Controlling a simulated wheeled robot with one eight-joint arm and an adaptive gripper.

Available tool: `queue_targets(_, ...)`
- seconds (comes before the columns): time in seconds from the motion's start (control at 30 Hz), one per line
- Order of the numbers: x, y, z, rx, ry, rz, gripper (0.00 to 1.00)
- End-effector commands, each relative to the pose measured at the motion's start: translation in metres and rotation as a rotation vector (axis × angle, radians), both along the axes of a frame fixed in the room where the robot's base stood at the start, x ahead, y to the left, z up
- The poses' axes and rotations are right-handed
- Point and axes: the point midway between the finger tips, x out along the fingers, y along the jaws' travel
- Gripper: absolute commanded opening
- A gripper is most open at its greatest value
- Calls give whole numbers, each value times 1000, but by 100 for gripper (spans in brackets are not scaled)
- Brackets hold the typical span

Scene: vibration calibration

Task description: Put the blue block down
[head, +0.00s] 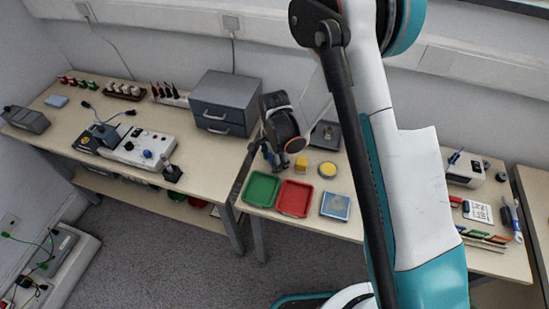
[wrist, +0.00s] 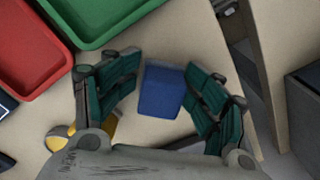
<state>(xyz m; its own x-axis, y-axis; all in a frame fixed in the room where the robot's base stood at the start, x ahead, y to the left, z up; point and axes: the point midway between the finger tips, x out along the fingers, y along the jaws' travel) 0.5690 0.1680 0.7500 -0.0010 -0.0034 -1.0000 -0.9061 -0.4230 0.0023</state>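The blue block (wrist: 161,92) sits between the two green-padded fingers of my gripper (wrist: 163,82) in the wrist view. The right fingertip lies against its side; the left fingertip is very close to it, and the fingers look shut on the block. In the head view my gripper (head: 271,156) hangs low over the back left part of the small table (head: 262,226), behind the green tray.
The green tray (head: 261,189), red tray (head: 295,198) and blue-grey square tray (head: 335,206) line the table's front. A yellow block (head: 301,164) and a yellow round piece (head: 328,170) stand right of my gripper. A grey drawer unit (head: 224,103) stands close on the left.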

Motion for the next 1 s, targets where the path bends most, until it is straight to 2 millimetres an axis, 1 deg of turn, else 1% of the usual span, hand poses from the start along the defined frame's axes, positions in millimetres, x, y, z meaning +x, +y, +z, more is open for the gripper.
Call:
queue_targets(0.03,-1,0,-3,0,2,1,54)
queue_targets(0.73,1,1,2,2,-4,1,54)
queue_targets(0.87,1,1,11,2,-4,1,54)
queue_targets(0.93,1,1,18,2,-4,1,54)
queue_targets(1.0,1,1,35,2,-4,1,54)
